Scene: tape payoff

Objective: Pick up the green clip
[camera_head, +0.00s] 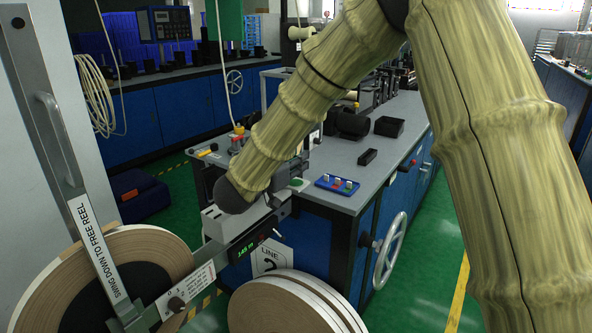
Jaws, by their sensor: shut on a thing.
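My gripper (289,174) is a grey mechanism partly hidden behind my wrist, above the near left corner of the grey-topped bench. It is shut on a small green thing (297,183) at its lower end, which looks like the green clip. The clip's shape is too small to make out, and its exact height above the bench cannot be told. A blue tray (325,182) with a few small coloured pieces, red and pale among them, lies on the bench just right of the gripper.
A tape reel (172,248) with a swing-down arm (75,190) stands at left, and another reel (275,312) in front. A grey beam with a green display (243,251) lies below my wrist. A black block (367,157) and black bins (389,126) stand on the bench. A handwheel (390,248) juts from its side.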

